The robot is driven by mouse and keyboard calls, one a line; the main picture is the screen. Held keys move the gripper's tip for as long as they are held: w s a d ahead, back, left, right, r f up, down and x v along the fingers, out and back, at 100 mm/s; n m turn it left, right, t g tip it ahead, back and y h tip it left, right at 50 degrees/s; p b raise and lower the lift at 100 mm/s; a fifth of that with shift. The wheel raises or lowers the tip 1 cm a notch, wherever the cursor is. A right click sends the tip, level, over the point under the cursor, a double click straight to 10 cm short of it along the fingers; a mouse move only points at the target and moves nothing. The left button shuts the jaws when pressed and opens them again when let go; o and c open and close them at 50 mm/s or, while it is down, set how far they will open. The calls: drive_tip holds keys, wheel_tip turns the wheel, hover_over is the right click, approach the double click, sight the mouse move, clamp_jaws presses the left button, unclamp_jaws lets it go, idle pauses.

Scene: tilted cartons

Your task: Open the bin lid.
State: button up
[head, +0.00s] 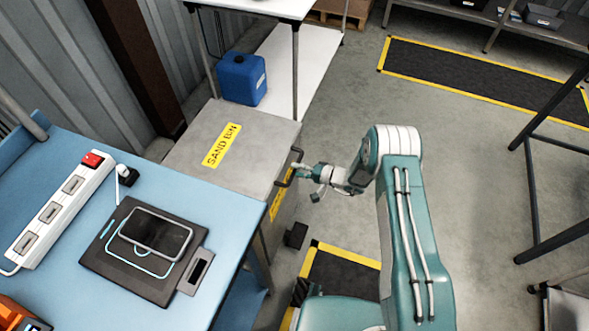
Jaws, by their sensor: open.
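The grey sand bin stands left of centre in the head view, its flat lid (240,148) lying shut and bearing a yellow "SAND BIN" label (222,145). A dark handle (286,180) sticks out at the lid's right front edge. My gripper (301,173) is open at the handle, very close to it. I cannot tell whether the fingers touch the handle or are around it. The bin's front face shows partly below the lid, with another yellow label (277,204).
A blue workbench (215,200) at the lower left carries a power strip (62,205) and a phone on a black pad. Black mats with yellow borders lie on the floor. Open floor lies right of my arm.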

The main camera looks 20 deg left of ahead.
drive_tip(key=shift+a+f, duration=0.1)
drive_tip(key=shift+a, duration=0.5)
clamp_jaws()
